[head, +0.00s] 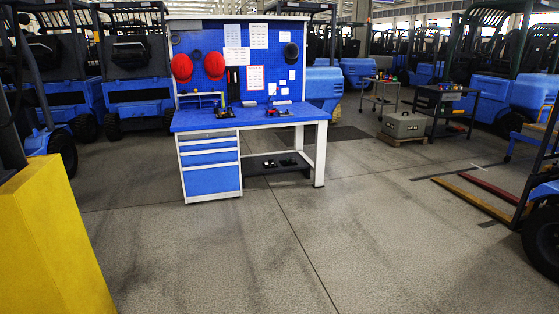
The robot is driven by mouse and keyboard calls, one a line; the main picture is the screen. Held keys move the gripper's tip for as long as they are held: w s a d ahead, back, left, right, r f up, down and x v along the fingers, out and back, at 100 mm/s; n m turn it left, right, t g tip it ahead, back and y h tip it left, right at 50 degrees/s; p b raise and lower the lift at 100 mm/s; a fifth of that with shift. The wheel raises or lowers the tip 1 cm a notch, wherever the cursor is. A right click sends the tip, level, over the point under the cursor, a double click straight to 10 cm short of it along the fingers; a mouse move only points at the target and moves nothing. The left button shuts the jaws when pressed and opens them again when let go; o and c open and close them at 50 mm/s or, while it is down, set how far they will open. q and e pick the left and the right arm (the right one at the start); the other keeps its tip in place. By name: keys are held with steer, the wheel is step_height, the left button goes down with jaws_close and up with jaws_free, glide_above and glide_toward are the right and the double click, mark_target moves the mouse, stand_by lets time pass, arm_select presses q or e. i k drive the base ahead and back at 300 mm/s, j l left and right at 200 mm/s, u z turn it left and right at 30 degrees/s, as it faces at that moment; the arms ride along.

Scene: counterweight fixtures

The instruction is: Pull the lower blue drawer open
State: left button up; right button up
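A workbench with a blue top (250,117) stands ahead of me, a few steps off across the floor. Under its left end is a white-framed cabinet with several stacked blue fronts. The lower blue drawer (212,181) is the tallest front, at the bottom of the cabinet near the floor. It looks shut, flush with the fronts above it. A narrower blue drawer (210,158) sits just above it. Any handle on the lower drawer is too small to make out. Neither of my grippers shows in the head view.
The concrete floor (260,245) before the bench is clear. A yellow block (50,245) stands close at the left. A forklift's forks (475,198) reach in from the right. A grey case (404,125) and carts stand behind right. A dark shelf (278,162) is under the bench.

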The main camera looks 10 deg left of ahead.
mark_target(221, 176)
steer(key=i+j+u, duration=0.35)
steer(key=i, duration=0.65)
steer(key=i+j+u, duration=0.1)
steer(key=i+u, duration=0.3)
steer(key=i, duration=2.75)
